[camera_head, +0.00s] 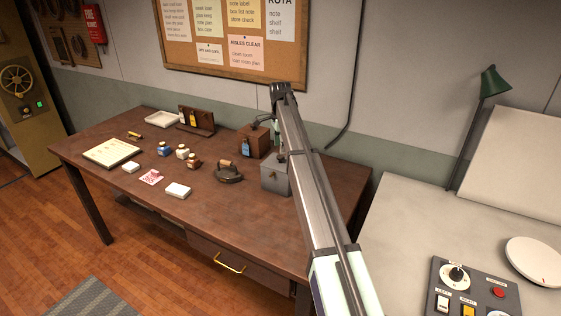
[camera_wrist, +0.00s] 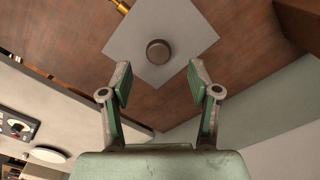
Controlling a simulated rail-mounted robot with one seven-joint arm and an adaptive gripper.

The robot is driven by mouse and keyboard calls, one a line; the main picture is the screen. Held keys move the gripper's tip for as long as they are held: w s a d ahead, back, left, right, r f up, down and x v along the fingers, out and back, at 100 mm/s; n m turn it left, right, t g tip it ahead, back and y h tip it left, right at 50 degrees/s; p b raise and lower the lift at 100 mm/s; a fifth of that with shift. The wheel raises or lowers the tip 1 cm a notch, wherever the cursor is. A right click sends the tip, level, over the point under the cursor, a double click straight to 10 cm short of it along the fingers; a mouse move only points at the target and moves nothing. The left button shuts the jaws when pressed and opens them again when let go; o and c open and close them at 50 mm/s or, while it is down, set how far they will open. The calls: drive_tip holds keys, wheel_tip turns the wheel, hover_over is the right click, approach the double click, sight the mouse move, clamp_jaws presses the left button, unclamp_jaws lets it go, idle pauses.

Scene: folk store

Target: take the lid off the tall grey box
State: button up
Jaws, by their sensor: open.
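The tall grey box (camera_head: 270,178) stands on the brown table, partly hidden behind my arm in the head view. In the wrist view its grey square lid (camera_wrist: 130,42) shows from above, with a round brown knob (camera_wrist: 158,52) in the middle. The lid sits on the box. My gripper (camera_wrist: 160,80) is open and empty, its two fingers spread above the lid. The knob lies just beyond the fingertips in the picture, between their lines, and nothing touches it. In the head view my gripper is mostly hidden behind the arm.
A brown box (camera_head: 253,141) stands close behind the grey box. A flat iron (camera_head: 229,174) is at its left. Small jars (camera_head: 183,151), a white block (camera_head: 178,190) and a pale tray (camera_head: 163,119) lie farther left. The table's front right is clear.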

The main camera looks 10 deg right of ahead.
sight(281, 156)
drive_tip(key=shift+s+f+p, duration=0.1)
drive_tip(key=shift+f+p, duration=1.25)
drive_tip(key=shift+f, duration=1.5)
clamp_jaws()
